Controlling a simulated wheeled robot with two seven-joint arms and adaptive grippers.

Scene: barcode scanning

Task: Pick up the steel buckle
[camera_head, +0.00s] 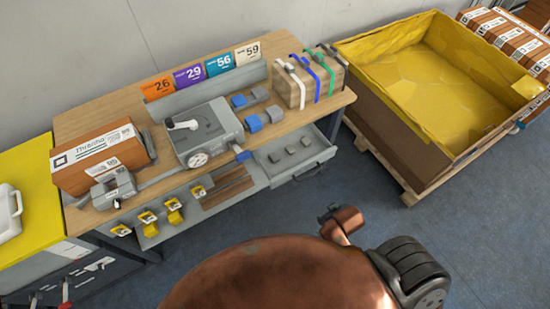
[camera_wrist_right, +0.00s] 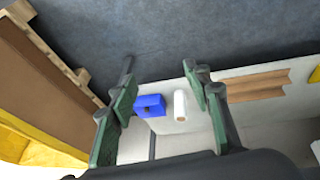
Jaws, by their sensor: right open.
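I cannot pick out a steel buckle with certainty. Several small grey pieces lie in the open grey drawer (camera_head: 322,153) under the right part of the workbench (camera_head: 95,132) in the head view, too small to identify. My right gripper (camera_wrist_right: 160,82) is open and empty in the right wrist view, its green-padded fingers wide apart. Beyond the fingers, a blue block (camera_wrist_right: 150,105) and a white cylinder (camera_wrist_right: 180,106) show over a pale surface, between the fingers in the picture. No contact with them is visible. My left gripper is not in view.
A grey machine (camera_head: 205,135), a brown carton (camera_head: 98,158) and a strapped wooden box (camera_head: 305,82) stand on the bench. Blue and grey blocks (camera_head: 253,123) lie between. A yellow-lined crate (camera_head: 385,120) stands right on a pallet. Floor before it is clear.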

